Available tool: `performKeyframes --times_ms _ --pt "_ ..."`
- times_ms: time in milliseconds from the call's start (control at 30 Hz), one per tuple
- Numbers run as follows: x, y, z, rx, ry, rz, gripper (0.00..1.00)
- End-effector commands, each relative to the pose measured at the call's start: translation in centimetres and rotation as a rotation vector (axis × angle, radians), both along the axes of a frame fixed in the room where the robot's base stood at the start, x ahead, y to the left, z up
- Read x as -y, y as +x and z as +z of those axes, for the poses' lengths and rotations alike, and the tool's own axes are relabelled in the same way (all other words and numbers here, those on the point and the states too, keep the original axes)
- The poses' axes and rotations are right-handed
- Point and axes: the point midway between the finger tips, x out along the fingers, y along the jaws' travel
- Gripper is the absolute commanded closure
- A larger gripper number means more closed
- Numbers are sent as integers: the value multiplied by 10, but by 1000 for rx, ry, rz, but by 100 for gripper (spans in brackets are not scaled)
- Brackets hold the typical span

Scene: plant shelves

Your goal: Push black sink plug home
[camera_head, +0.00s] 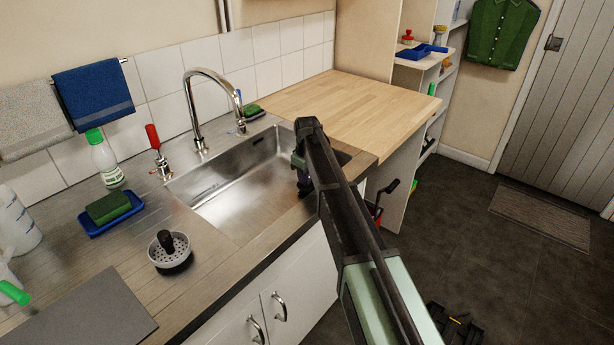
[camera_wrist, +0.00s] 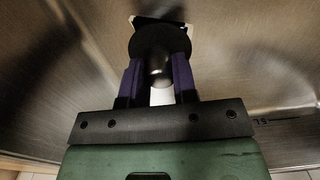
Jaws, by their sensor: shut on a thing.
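The black sink plug (camera_wrist: 150,44) shows in the wrist view as a dark round disc with a rounded grey knob. My gripper (camera_wrist: 158,75) has its two purple fingers shut on the plug, one on each side of the knob. In the head view my gripper (camera_head: 304,184) is down at the right end of the steel sink (camera_head: 232,198), largely behind my arm. I cannot make out the plug in the head view. A dark patch with a pale edge (camera_wrist: 158,19) lies just past the disc; whether the plug touches the drain cannot be told.
A curved tap (camera_head: 190,100) and a red-handled lever (camera_head: 154,138) stand behind the sink. A grey strainer cup (camera_head: 170,262) and a blue tray with a green sponge (camera_head: 110,210) are on the left worktop. The wooden worktop (camera_head: 330,105) is clear.

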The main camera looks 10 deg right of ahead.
Motion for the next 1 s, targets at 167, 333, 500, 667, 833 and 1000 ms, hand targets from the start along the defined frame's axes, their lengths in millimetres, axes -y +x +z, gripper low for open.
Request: performKeyframes --times_ms 167,333,500,667,833,1000 --pt "0 0 -2 0 0 0 100" --pt "0 0 -7 0 0 0 100" --pt "0 0 -5 0 0 0 100" --pt "0 0 -6 0 0 0 100" --pt "0 0 -6 0 0 0 100" --pt "0 0 -6 0 0 0 100"
